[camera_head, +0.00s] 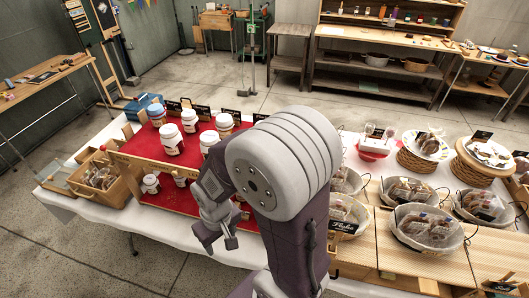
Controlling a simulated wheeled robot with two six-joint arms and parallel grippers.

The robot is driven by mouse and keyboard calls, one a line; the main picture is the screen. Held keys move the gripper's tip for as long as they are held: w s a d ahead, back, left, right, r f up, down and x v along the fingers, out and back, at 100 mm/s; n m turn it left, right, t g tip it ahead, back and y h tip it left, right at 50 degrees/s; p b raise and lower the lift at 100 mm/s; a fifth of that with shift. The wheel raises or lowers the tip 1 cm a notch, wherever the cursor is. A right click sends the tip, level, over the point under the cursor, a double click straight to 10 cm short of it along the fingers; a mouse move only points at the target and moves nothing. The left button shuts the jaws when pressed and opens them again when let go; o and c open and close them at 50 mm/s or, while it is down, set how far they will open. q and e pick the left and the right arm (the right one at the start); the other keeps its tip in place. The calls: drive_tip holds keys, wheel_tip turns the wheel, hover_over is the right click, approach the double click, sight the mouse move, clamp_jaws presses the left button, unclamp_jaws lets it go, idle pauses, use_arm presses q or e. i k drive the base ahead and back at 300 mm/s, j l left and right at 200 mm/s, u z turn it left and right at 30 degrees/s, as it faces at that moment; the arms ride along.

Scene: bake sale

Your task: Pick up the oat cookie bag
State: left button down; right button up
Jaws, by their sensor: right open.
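Several clear bags of brown baked goods lie in lined baskets on the right half of the table, among them bags in a front basket (426,226) and in one behind it (408,190). More bagged goods (101,178) sit in a wooden crate at the far left. I cannot read which bag is the oat cookie one. My right gripper (220,243) is open and empty, pointing down in front of the red-lined jar shelf, apart from the baskets. My right arm hides the middle of the table. My left gripper is not in view.
White-lidded jars (172,139) stand on the stepped red shelf (150,134) close behind my right gripper. Small black signs and basket handles stick up at the right. Floor is clear at the front left.

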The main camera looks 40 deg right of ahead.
sight(442, 227)
drive_tip(key=k+l+z, duration=0.4)
drive_tip(key=k+l, duration=0.2)
drive_tip(key=l, duration=0.2)
drive_tip(key=k+l+z, duration=0.1)
drive_tip(key=l+z, duration=0.15)
drive_tip(key=l, duration=0.5)
drive_tip(key=l+z, duration=0.3)
drive_tip(key=l, duration=0.5)
drive_tip(key=k, duration=0.05)
